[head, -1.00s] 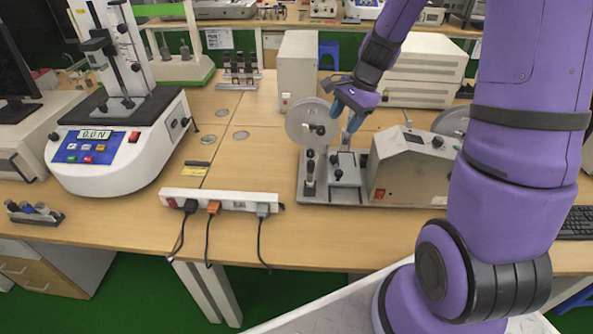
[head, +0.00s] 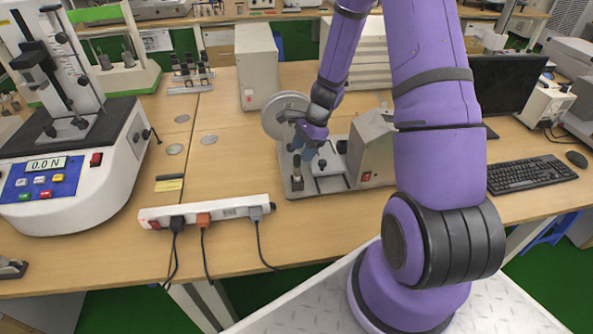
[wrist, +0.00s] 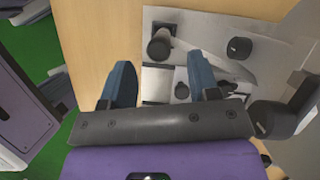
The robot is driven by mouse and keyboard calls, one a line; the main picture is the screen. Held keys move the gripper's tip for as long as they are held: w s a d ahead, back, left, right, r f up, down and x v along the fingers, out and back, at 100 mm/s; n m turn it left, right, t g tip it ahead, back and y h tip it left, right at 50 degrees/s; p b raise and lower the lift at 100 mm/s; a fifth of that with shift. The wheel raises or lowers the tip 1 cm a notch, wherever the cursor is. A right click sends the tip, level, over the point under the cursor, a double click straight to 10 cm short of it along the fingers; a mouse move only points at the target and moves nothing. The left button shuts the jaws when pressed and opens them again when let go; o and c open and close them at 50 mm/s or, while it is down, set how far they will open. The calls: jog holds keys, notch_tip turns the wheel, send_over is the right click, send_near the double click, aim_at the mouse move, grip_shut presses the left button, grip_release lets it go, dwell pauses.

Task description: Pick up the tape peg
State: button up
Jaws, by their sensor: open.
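A test machine with a metal base plate (head: 335,187) stands on the table and carries several dark pegs and knobs; I cannot tell for sure which is the tape peg. One upright dark peg (head: 297,172) stands at the plate's front left, and a small knob (head: 322,163) is beside it. The wrist view shows a dark cylindrical peg (wrist: 158,46), another round dark knob (wrist: 238,47) and a smaller one (wrist: 181,90). My gripper (head: 308,150) is over the plate, with its blue fingers (wrist: 163,75) apart and nothing visibly held. My fingers and wrist hide part of the plate.
A grey disc (head: 285,112) is behind my gripper, and the machine's grey housing (head: 371,150) is to its right. A white power strip (head: 205,211) with cables lies in front.

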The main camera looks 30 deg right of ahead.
aim_at(295, 156)
jog(key=shift+a+x, duration=0.15)
jog(key=shift+x, duration=1.2)
jog(key=shift+a+x, duration=0.1)
jog(key=shift+x, duration=1.25)
jog(key=shift+r, duration=0.15)
grip_shut()
jog(key=shift+r, duration=0.15)
jog(key=shift+w+r, duration=0.1)
jog(key=shift+r, duration=0.8)
jog(key=shift+s+d+r, duration=0.15)
jog(key=shift+s+r, duration=0.15)
jog(key=shift+r, duration=0.5)
jog(key=s+d, duration=0.3)
jog(key=s, duration=0.4)
jog(key=s+d+r, duration=0.1)
jog(key=s+d, duration=0.2)
jog(key=s, duration=0.4)
jog(key=shift+s+f, duration=0.1)
jog(key=shift+s, duration=0.05)
